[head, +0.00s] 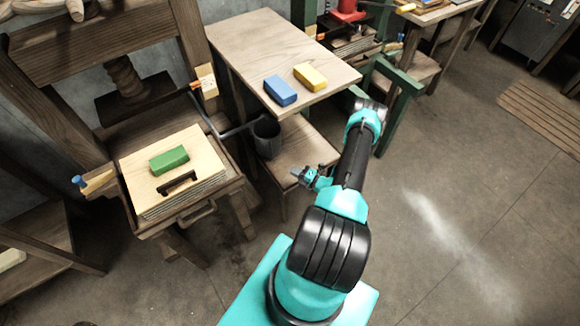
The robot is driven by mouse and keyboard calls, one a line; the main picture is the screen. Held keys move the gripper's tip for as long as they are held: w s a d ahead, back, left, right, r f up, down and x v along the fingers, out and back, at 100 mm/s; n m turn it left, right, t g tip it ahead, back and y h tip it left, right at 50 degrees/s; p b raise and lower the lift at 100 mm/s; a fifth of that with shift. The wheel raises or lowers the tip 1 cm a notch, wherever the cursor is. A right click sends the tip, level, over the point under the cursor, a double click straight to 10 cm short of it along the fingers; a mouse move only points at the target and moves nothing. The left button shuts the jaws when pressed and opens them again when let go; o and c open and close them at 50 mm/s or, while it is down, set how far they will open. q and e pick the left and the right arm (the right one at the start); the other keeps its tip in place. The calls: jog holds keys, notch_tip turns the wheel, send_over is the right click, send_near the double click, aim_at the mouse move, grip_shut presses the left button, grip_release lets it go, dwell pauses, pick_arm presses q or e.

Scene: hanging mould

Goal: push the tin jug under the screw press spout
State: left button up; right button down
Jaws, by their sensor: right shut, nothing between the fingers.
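The tin jug (267,140) is a dark grey open vessel standing upright on a low wooden stool (302,148), partly below the table's edge. The screw press (125,85) stands on the left, with a thick wooden screw. Its grey pipe spout (236,130) runs right toward the jug. In this view the spout's end meets the jug's left rim; I cannot tell whether it is over the opening. My right gripper (297,173) is shut and empty, to the right of and nearer than the jug, apart from it. My left gripper is not in view.
A wooden table (270,45) carries a blue block (280,90) and a yellow block (310,77), overhanging behind the jug. A green block (169,160) and black handle (177,182) lie on the press's boards. A green frame (397,100) stands right of the table.

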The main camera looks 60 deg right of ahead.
aim_at(269, 142)
jog(key=w+d, duration=0.2)
jog(key=w, duration=0.9)
jog(key=shift+w+d, duration=0.3)
jog(key=shift+w, duration=0.05)
jog(key=shift+w+d, duration=0.75)
jog(key=shift+w, duration=0.05)
jog(key=shift+s+a, duration=0.1)
